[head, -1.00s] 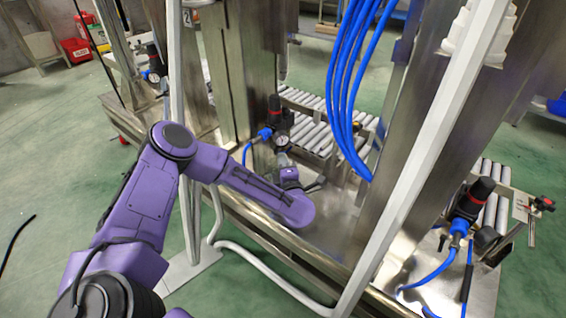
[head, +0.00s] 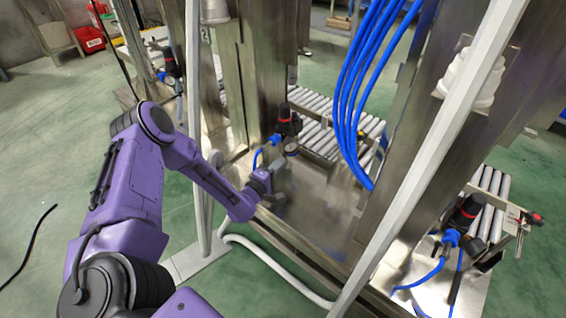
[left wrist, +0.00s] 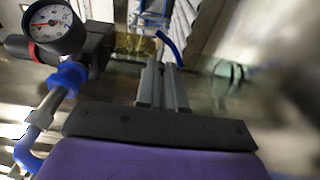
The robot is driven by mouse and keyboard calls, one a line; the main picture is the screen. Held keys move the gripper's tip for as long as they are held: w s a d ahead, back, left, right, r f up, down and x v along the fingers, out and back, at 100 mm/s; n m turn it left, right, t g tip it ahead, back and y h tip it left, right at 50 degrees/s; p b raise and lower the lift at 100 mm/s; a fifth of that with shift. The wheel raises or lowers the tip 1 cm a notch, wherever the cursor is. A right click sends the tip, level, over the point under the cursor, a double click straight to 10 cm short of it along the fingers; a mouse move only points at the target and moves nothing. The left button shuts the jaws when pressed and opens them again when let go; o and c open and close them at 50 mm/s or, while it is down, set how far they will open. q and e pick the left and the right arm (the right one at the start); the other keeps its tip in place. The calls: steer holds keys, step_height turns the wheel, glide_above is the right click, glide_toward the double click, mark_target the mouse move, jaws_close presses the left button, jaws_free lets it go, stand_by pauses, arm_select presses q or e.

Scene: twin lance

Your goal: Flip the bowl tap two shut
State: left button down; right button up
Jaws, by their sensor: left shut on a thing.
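The tap shows in the left wrist view as a brass body (left wrist: 134,45) with a blue lever (left wrist: 170,48), beside a black regulator with a white gauge (left wrist: 52,24). My left gripper (left wrist: 161,68) has its two grey fingers close together, with their tips at the blue lever. The lever appears pinched, though the contact itself is hard to see. In the head view my left gripper (head: 270,182) is just below the regulator with the red-topped knob (head: 288,124), and the tap is too small or hidden there. My right gripper is not in view.
A steel frame post (head: 262,80) and a white diagonal bar (head: 430,160) stand near the arm. Blue hoses (head: 358,95) hang to the right. Roller conveyors (head: 330,125) lie behind. Another regulator (head: 462,218) is at the right. Green floor (head: 60,150) is open at the left.

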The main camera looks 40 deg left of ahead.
arm_select(q)
steer(key=shift+s+a+m+g+h, duration=0.15)
steer(key=shift+a+m+h, duration=0.2)
steer(key=shift+m+h, duration=0.6)
steer(key=shift+w+a+m+g+h, duration=0.15)
steer(key=shift+a+m+h, duration=0.3)
steer(key=shift+h, duration=0.85)
steer(key=shift+s+a+m+g+h, duration=0.1)
steer(key=shift+a+m+g+h, duration=0.15)
steer(key=shift+m+h, duration=0.75)
steer(key=shift+h, duration=0.45)
steer(key=c, duration=1.2)
jaws_free()
steer(key=shift+c, duration=0.2)
steer(key=p+v, duration=0.2)
steer(key=v, duration=0.8)
steer(key=shift+s+p, duration=0.2)
steer(key=shift+p, duration=0.2)
